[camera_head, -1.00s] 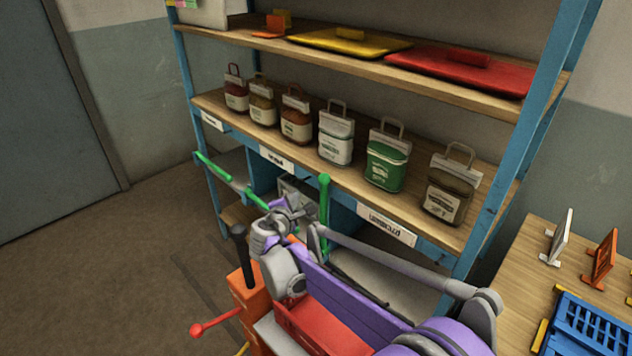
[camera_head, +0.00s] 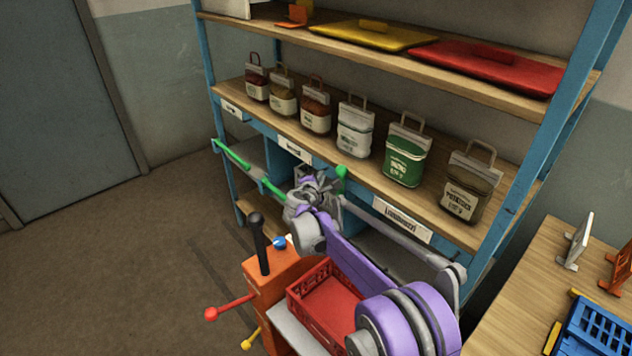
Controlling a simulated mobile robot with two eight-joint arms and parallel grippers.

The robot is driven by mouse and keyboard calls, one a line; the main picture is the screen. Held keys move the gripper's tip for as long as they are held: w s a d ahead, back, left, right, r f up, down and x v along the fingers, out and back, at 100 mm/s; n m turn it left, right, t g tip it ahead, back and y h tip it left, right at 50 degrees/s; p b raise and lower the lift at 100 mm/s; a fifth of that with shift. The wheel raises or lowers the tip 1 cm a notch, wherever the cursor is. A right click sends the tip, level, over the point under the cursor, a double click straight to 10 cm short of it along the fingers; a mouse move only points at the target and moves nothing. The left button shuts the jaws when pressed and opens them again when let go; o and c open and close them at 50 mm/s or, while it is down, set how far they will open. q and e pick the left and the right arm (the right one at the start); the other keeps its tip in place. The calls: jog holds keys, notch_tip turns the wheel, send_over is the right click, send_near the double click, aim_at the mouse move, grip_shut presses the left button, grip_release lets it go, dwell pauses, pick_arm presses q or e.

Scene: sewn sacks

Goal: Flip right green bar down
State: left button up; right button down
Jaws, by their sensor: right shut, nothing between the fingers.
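The right green bar (camera_head: 342,172) shows only as a short green end just behind and right of my right gripper. The rest of it is hidden by the gripper and arm, so its tilt cannot be told. My right gripper (camera_head: 314,184) is shut and empty, close to that green end; whether they touch cannot be told. Another green bar (camera_head: 232,157) runs along the shelf's front edge at the left, its right end near my gripper. My left gripper is not in view.
A blue-framed shelf (camera_head: 548,130) holds several labelled sacks, with a green sack (camera_head: 405,155) nearest behind the arm. An orange box (camera_head: 270,285) with levers and a red crate (camera_head: 322,290) stand below. A table (camera_head: 515,290) is at the right. The left floor is clear.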

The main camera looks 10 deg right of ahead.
jog(key=s+d+r, duration=0.2)
jog(key=shift+s+d, duration=0.1)
jog(key=shift+d, duration=0.2)
jog(key=s+d+f+m+t+b, duration=0.1)
jog(key=s+d+f+b, duration=0.15)
jog(key=s+d, duration=0.5)
jog(key=s+d+f+b, duration=0.2)
jog(key=s+d+f, duration=0.2)
jog(key=s, duration=0.6)
jog(key=s+d+f+b, duration=0.2)
jog(key=s+f+b, duration=0.2)
jog(key=f, duration=0.4)
jog(key=s+d+f+b, duration=0.3)
jog(key=s+f+b, duration=0.1)
jog(key=f, duration=0.3)
jog(key=shift+d+f+b, duration=0.25)
jog(key=shift+f+b, duration=0.15)
jog(key=shift+b, duration=0.4)
jog(key=shift+s, duration=0.15)
